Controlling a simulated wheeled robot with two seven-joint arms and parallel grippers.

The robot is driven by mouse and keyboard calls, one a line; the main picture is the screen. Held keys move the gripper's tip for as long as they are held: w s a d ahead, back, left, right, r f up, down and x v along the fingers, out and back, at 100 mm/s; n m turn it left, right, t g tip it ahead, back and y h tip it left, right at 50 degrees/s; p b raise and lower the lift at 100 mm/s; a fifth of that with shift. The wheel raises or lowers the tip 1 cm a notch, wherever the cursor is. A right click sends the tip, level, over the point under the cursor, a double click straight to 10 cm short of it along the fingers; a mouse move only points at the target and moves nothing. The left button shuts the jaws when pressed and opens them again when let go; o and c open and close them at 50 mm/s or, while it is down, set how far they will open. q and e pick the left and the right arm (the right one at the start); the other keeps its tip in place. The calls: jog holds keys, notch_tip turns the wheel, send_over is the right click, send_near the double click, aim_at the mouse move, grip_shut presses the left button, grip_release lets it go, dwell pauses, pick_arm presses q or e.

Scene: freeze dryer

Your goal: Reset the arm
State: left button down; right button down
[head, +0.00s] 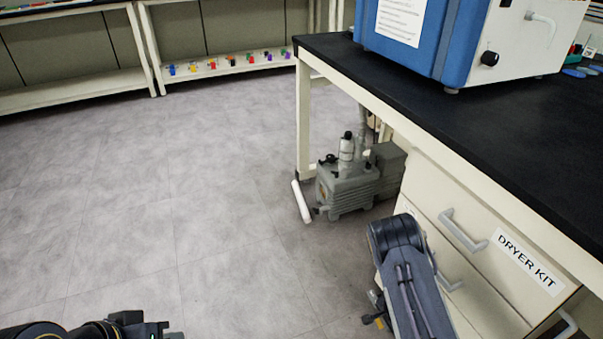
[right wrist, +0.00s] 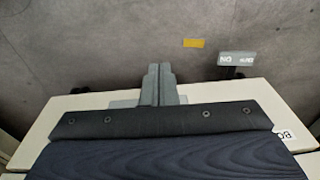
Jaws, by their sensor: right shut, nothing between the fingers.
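My right arm (head: 405,265) hangs low in front of the drawer cabinet at the lower right of the head view; its gripper is mostly hidden there. In the right wrist view, my right gripper (right wrist: 159,72) shows its two grey fingers together, with nothing between them, over a grey floor. My left gripper (head: 150,330) is only partly in view at the bottom left edge of the head view, above bare floor. The picture cuts it off, so its opening cannot be told.
The cream drawer cabinet (head: 420,190) labelled DRYER KIT stands close to my right arm, under a black worktop (head: 400,85) with a blue and white machine (head: 455,45). A grey pump (head: 345,188) sits beneath. The floor (head: 160,210) to the left is clear.

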jog(key=s+a+r+n+t+y, duration=0.1)
jog(key=a+r+n+y, duration=0.15)
jog(key=r, duration=1.45)
jog(key=s+a+r+n+t+y, duration=0.1)
jog(key=a+r+n+t+y, duration=0.2)
jog(key=r, duration=1.3)
jog(key=s+a+r+n+y, duration=0.2)
jog(key=s+r+n, duration=0.1)
jog(key=s+r, duration=0.8)
jog(key=s+r+n+h, duration=0.2)
jog(key=s+n+h, duration=0.1)
jog(key=s, duration=0.7)
notch_tip(320, 180, up, 35)
jog(key=p, duration=3.6)
jog(key=shift+d+r+t, duration=0.2)
jog(key=shift+d+t, duration=0.2)
jog(key=shift+n+y, duration=0.25)
